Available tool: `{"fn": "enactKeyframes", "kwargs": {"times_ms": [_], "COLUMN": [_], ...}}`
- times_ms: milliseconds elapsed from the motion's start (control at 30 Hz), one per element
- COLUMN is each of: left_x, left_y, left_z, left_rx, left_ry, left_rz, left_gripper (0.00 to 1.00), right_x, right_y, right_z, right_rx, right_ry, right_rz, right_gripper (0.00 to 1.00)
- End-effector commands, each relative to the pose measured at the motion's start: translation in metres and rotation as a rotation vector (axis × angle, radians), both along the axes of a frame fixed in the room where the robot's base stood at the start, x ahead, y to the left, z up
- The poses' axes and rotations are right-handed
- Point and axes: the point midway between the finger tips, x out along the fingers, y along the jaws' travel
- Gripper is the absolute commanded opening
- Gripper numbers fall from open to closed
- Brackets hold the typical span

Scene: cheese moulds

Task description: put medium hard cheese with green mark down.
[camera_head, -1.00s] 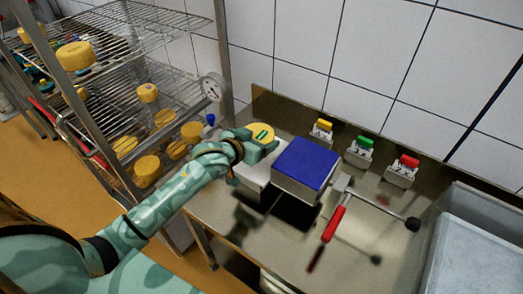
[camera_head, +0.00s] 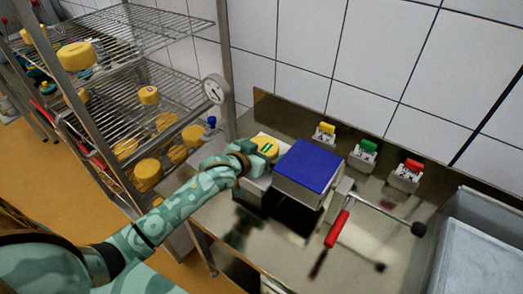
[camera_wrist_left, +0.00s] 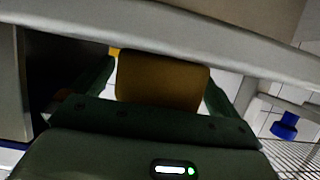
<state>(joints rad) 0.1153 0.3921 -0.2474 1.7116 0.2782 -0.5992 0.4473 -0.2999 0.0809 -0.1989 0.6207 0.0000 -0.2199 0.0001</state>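The yellow round cheese with a green mark (camera_head: 266,147) is at the end of my left arm, just left of the blue-topped block. My left gripper (camera_head: 256,158) has its fingers on either side of the cheese. In the left wrist view the cheese (camera_wrist_left: 162,82) fills the space between the two dark fingers, whose tips meet its sides. The cheese is over or on a pale platform (camera_head: 256,183); its underside is hidden, so I cannot tell whether it rests there. My right gripper is out of view.
A wire rack (camera_head: 160,95) with several yellow cheeses stands left. A dial gauge (camera_head: 214,89) is at its post. The blue-topped block (camera_head: 308,160) and a red-handled lever (camera_head: 337,229) are right of the cheese. Yellow, green and red stamps (camera_head: 368,147) line the back. A basin (camera_head: 485,240) is far right.

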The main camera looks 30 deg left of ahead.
Motion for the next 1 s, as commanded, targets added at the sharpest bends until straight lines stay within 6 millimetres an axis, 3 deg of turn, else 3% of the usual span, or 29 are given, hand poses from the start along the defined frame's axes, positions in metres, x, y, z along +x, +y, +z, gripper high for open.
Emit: {"fn": "enactKeyframes", "kwargs": {"times_ms": [167, 600, 767, 1000], "left_x": [-0.012, -0.097, -0.109, -0.11], "left_y": [0.001, 0.014, 0.015, 0.015], "left_z": [0.008, 0.044, 0.048, 0.048], "left_rx": [0.0, 0.0, 0.0, 0.0], "left_ry": [0.0, 0.0, 0.0, -0.001], "left_rz": [-0.001, 0.0, 0.0, 0.0], "left_gripper": [1.0, 1.0, 1.0, 1.0], "right_x": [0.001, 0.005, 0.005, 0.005], "right_y": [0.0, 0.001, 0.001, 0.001], "right_z": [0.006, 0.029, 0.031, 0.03], "right_rx": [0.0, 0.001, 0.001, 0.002], "right_ry": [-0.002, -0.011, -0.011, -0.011], "right_rz": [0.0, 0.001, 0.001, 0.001], "right_gripper": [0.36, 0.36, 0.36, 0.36]}}
